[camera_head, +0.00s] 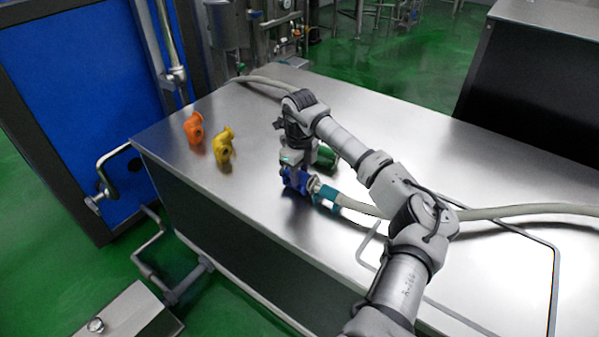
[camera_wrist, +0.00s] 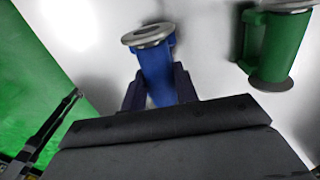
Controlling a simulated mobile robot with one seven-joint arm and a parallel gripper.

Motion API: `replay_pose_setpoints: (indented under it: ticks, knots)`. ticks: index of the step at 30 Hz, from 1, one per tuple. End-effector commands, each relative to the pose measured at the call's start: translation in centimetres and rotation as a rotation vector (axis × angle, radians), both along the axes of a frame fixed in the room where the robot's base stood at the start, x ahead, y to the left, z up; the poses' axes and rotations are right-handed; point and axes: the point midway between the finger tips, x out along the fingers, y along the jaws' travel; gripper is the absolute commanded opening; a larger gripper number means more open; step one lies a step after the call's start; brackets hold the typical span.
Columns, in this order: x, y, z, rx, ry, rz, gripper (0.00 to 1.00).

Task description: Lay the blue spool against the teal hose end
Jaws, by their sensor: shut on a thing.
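The blue spool (camera_head: 295,180) is at the middle of the steel table, in the jaws of my gripper (camera_head: 293,169). My gripper is shut on it from above. In the wrist view the blue spool (camera_wrist: 156,68) stands out between the two dark fingers (camera_wrist: 158,92), with its round metal flange at the far end. The teal hose end (camera_head: 328,193) lies just right of the spool in the head view, its metal fitting at or very near the spool's right end. I cannot tell whether they touch. The hose end does not show in the wrist view.
A green spool (camera_head: 326,157) lies close behind my gripper; it also shows in the wrist view (camera_wrist: 278,48). Orange (camera_head: 194,128) and yellow (camera_head: 223,146) spools stand at the table's left. A grey hose (camera_head: 500,211) runs right. The table's front left is clear.

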Motion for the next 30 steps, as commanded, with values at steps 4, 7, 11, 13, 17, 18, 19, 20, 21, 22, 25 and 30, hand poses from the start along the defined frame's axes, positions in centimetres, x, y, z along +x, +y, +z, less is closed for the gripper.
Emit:
replay_pose_setpoints:
  ticks: [4, 7, 11, 13, 17, 18, 19, 20, 21, 22, 25, 30]
  knots:
    - [0.0, 0.0, 0.0, -0.001, -0.001, 0.000, 0.00]
    - [0.0, 0.0, -0.2, -0.001, -0.001, 0.000, 0.00]
    - [0.0, 0.0, -0.5, -0.001, -0.001, 0.000, 0.00]
    - [0.0, 0.0, -0.6, -0.001, -0.001, 0.000, 0.00]
    - [0.0, 0.0, -0.9, -0.001, -0.001, 0.000, 0.00]
    - [0.0, 0.0, -0.9, -0.001, -0.001, 0.000, 0.00]
    - [0.0, 0.0, -1.0, -0.001, -0.001, 0.000, 0.00]
    - [0.0, 0.0, -0.9, -0.001, -0.001, 0.000, 0.32]
    - [0.0, 0.0, -0.9, -0.001, -0.001, 0.000, 0.38]
    - [0.0, 0.0, -0.9, -0.001, -0.001, 0.000, 0.41]
    - [0.0, 0.0, -0.9, -0.001, -0.001, 0.000, 0.55]
    - [0.0, 0.0, -0.9, 0.000, 0.000, 0.000, 0.55]
